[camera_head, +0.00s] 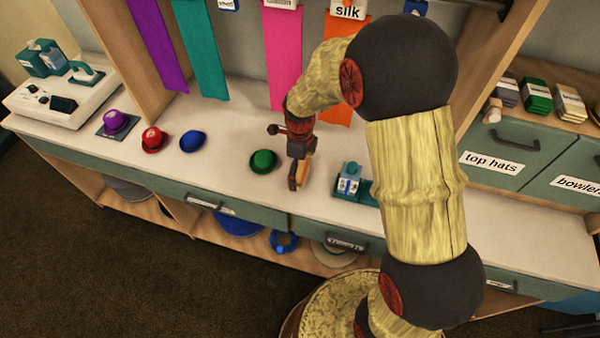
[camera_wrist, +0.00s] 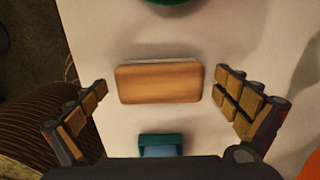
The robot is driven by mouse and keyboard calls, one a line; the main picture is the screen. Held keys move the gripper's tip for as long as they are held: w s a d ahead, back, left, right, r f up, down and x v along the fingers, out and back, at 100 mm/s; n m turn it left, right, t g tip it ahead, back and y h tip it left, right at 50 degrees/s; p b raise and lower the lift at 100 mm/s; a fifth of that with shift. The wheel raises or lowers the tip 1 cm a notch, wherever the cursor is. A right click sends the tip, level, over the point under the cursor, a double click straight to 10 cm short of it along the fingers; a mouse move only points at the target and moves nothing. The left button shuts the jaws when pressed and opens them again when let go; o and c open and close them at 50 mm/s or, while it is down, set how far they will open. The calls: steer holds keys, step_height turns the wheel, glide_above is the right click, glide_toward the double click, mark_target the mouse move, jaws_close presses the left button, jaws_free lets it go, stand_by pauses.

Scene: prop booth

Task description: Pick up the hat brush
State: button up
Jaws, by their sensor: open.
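The hat brush shows in the wrist view as a plain orange-brown wooden block (camera_wrist: 160,82), lying lengthwise across the picture on the white counter. My gripper (camera_wrist: 162,84) is open, with one finger to the left of the block and one to the right. Small gaps show between the fingertips and its ends, and it looks unheld. Any bristles are hidden under the block. In the head view my gripper (camera_head: 298,182) points down at the counter, between a green hat and a small teal holder, and largely hides the brush.
The green hat (camera_head: 263,161) stands close to the left of my gripper. The teal holder (camera_head: 352,186) is close to the right. Blue (camera_head: 193,141), red (camera_head: 153,140) and purple (camera_head: 115,121) hats stand farther left. Coloured ribbons (camera_head: 283,50) hang behind. The counter front is clear.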

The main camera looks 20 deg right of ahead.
mark_target(301, 169)
steer(key=shift+c, duration=1.2)
steer(key=c, duration=1.1)
steer(key=shift+o, duration=0.2)
steer(key=shift+r, duration=0.1)
steer(key=shift+r+p, duration=0.4)
steer(key=shift+r, duration=0.2)
step_height(301, 169, up, 3)
steer(key=shift+s+f+p, duration=0.15)
steer(key=shift+p, duration=0.55)
steer(key=s+d+r+p, duration=0.2)
steer(key=s+r+p, duration=0.2)
steer(key=s+r, duration=0.5)
steer(key=shift+s+d, duration=0.4)
steer(key=shift+s, duration=1.85)
